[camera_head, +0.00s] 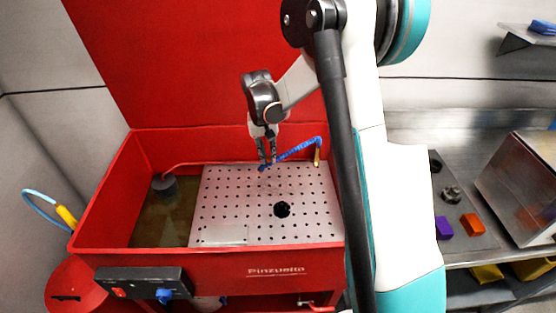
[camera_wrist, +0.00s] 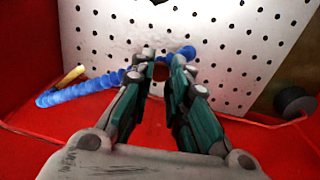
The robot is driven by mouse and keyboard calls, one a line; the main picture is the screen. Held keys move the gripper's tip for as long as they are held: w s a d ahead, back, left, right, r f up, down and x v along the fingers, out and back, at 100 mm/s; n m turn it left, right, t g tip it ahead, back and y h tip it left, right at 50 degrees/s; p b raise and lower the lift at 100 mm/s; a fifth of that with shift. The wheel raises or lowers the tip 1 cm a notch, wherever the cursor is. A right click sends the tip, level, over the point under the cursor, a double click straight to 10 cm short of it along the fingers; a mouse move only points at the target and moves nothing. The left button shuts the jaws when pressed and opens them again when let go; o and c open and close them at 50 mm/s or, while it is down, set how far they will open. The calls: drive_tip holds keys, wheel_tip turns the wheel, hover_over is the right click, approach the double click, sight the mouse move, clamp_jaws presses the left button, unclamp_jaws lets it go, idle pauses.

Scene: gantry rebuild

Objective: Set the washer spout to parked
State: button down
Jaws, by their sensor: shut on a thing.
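The washer spout is a blue segmented hose (camera_head: 298,149) on a brass-coloured base (camera_head: 317,157) at the back right of the red parts washer (camera_head: 215,259). It bends over and runs left across the back of the perforated plate (camera_head: 235,205). My gripper (camera_head: 267,161) points down and is shut on the spout near its free end. In the wrist view the blue hose (camera_wrist: 82,89) runs from the brass base (camera_wrist: 72,76) at left to my gripper (camera_wrist: 160,72). Its blue tip (camera_wrist: 187,52) shows just past the fingers. The gripped part is hidden by the fingers.
The raised red lid (camera_head: 190,60) stands behind the basin. A dark cylinder (camera_head: 164,186) with a red line stands in the open liquid at left. The plate has a dark round opening (camera_head: 282,210). A steel bench (camera_head: 470,235) with small parts is at right.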

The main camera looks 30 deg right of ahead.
drive_tip(key=shift+w+a+m, duration=0.1)
drive_tip(key=shift+w+m, duration=0.6)
drive_tip(key=shift+w, duration=0.8)
drive_tip(key=shift+w+a+m, duration=0.1)
drive_tip(key=shift+w+m, duration=0.6)
drive_tip(key=shift+w, duration=0.75)
drive_tip(key=c, duration=1.5)
unclamp_jaws()
drive_tip(key=r, duration=0.8)
drive_tip(key=a+r, duration=0.1)
drive_tip(key=r, duration=0.3)
drive_tip(key=shift+w, duration=0.3)
